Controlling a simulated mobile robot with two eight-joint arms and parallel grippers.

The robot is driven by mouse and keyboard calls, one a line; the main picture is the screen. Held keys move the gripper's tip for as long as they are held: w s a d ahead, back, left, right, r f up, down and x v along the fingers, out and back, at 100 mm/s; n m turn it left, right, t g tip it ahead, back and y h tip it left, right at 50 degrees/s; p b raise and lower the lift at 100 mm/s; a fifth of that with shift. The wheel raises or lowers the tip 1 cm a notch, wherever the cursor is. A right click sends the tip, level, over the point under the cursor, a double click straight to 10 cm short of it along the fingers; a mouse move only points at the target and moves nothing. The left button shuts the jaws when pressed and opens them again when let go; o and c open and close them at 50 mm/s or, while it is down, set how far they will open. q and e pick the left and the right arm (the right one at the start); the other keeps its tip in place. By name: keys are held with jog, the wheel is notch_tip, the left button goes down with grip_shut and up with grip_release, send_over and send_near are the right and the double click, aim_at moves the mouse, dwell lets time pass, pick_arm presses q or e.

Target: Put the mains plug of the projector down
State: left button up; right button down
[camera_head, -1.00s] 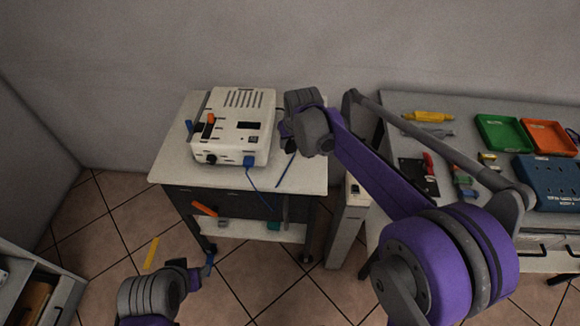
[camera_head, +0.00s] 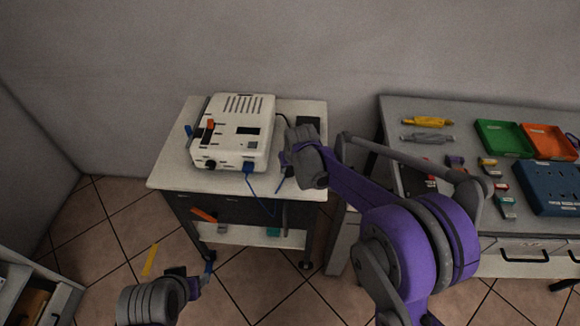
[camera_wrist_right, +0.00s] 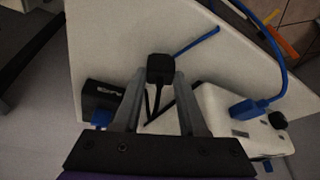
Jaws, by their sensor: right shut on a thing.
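The projector (camera_head: 238,130), a white box with a slotted top, stands on the trolley top; part of it also shows in the right wrist view (camera_wrist_right: 222,115). My right gripper (camera_head: 284,174) is over the right front part of the trolley top. In the right wrist view its fingers (camera_wrist_right: 160,88) are shut on a small black plug (camera_wrist_right: 160,68), with black cable running behind and between the fingers. The plug is close over the white top; I cannot tell whether it touches. My left gripper (camera_head: 205,277) is low in front of the trolley; its jaw opening is unclear.
A blue cable (camera_wrist_right: 275,50) plugs into the projector and hangs over the trolley's front edge. A black box (camera_wrist_right: 103,100) lies on the trolley top (camera_head: 172,170). A blue strip (camera_wrist_right: 195,43) lies near the plug. The right-hand bench (camera_head: 390,110) holds trays and tools.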

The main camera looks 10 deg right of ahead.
jog(key=shift+c, duration=2.3)
grip_release()
jog(key=shift+f, duration=0.1)
jog(key=shift+r, duration=0.3)
jog(key=a+v, duration=0.1)
jog(key=v, duration=1.1)
jog(key=s+d+f, duration=0.1)
jog(key=s+d, duration=0.2)
jog(key=s, duration=0.6)
jog(key=s+d+f+m, duration=0.1)
jog(key=s+d+f, duration=0.1)
jog(key=s, duration=0.7)
jog(key=s+d+f, duration=0.2)
jog(key=s+d, duration=0.1)
jog(key=s, duration=0.6)
jog(key=shift+s+d+m+t+h+p, duration=0.3)
jog(key=shift+s+d+m+t+p, duration=0.05)
jog(key=shift+s+m+t+p, duration=0.1)
jog(key=shift+w, duration=0.1)
